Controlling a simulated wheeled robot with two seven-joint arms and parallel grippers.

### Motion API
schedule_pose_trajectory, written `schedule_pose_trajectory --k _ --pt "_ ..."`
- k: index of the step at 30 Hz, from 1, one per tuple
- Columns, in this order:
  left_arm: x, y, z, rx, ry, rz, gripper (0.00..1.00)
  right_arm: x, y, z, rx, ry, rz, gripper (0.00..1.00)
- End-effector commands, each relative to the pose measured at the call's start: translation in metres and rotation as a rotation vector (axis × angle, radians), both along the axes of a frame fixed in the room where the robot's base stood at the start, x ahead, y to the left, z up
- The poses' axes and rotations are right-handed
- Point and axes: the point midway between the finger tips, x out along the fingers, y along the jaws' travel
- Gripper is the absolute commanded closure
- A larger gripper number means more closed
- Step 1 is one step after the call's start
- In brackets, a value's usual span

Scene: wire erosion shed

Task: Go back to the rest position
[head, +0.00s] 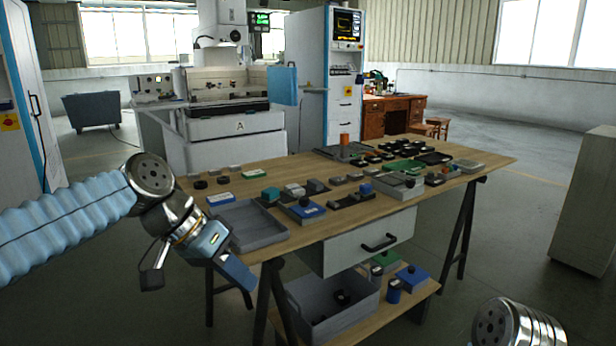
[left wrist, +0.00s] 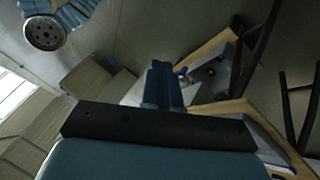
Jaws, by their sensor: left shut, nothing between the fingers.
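My left gripper (head: 236,270) hangs at the near left corner of the wooden table (head: 330,223) in the head view, pointing down and to the right. Its blue fingers are closed together with nothing between them. They also show closed in the left wrist view (left wrist: 162,85), with the table's legs and lower shelf beyond. It looks apart from the grey tray (head: 262,240) on the table. Part of my right arm (head: 515,325) shows at the bottom right of the head view; its gripper is out of the frame.
The table holds many small parts, boxes and dark plates. A drawer (head: 345,252) hangs under it, and a grey bin (head: 330,318) sits on the lower shelf. A machine (head: 235,128) stands behind. A grey cabinet (head: 590,205) is at the right; the floor before it is clear.

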Motion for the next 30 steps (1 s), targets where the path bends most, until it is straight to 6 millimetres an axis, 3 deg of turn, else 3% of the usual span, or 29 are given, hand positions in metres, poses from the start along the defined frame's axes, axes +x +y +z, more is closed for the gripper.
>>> schedule_pose_trajectory --k 8,14,17,20,23,27,30 --pt "0.025 -0.004 -0.054 0.006 0.050 0.074 1.00 -0.001 0.000 0.000 0.000 0.001 0.000 0.57" --pt "0.045 -0.007 -0.123 0.021 0.108 0.161 1.00 -0.001 0.000 0.000 0.000 0.001 0.000 0.57" --pt "0.052 -0.008 -0.172 0.036 0.146 0.217 1.00 -0.001 0.000 0.000 0.000 0.001 0.000 0.57" --pt "0.051 -0.008 -0.239 0.059 0.195 0.289 1.00 -0.001 0.000 0.000 0.000 0.001 0.000 0.57" --pt "0.036 -0.008 -0.316 0.091 0.248 0.365 1.00 -0.001 0.000 0.000 0.000 0.001 0.000 0.57" --pt "-0.009 -0.006 -0.413 0.136 0.314 0.464 1.00 -0.001 0.000 0.000 0.000 0.001 0.000 0.57" --pt "-0.052 -0.004 -0.466 0.162 0.352 0.523 1.00 -0.001 0.000 0.000 0.000 0.001 0.000 0.57"
